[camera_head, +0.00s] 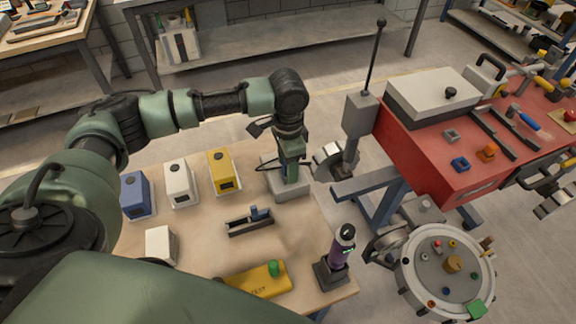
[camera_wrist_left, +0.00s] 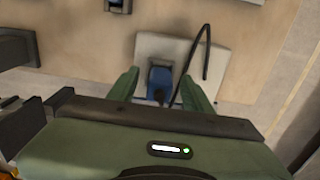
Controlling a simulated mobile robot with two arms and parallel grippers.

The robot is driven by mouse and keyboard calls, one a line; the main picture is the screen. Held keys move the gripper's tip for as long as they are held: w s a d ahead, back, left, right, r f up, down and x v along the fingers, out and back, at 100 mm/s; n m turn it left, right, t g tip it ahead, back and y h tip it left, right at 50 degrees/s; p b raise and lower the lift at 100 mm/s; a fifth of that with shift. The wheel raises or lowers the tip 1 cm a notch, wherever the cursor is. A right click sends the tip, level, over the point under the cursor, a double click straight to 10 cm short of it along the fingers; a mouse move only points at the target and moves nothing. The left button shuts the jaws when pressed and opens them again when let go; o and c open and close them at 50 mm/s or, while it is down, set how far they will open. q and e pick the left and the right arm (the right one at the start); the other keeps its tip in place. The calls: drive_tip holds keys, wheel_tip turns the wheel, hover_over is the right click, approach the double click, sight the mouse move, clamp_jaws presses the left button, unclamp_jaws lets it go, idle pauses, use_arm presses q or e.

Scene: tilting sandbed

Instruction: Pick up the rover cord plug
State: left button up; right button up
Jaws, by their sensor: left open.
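A blue plug (camera_wrist_left: 160,78) with a black cord (camera_wrist_left: 203,48) sits on a pale grey block (camera_wrist_left: 220,62) in the left wrist view. My left gripper (camera_wrist_left: 160,94) is open, with one green finger on each side of the plug. Whether the fingers touch it cannot be told. In the head view my left gripper (camera_head: 291,172) points down over the grey block (camera_head: 291,190) at the table's back right corner. The plug is hidden there behind the gripper. My right gripper is not in view.
The wooden table (camera_head: 200,225) also holds a blue box (camera_head: 136,193), a white box (camera_head: 178,182), a yellow box (camera_head: 221,172), a dark tray (camera_head: 249,228) and a yellow block (camera_head: 258,282). A purple device (camera_head: 341,245) stands at the right edge. A red bench (camera_head: 430,150) stands beyond.

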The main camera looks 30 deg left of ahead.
use_arm(q)
clamp_jaws()
drive_tip(key=shift+r, duration=0.15)
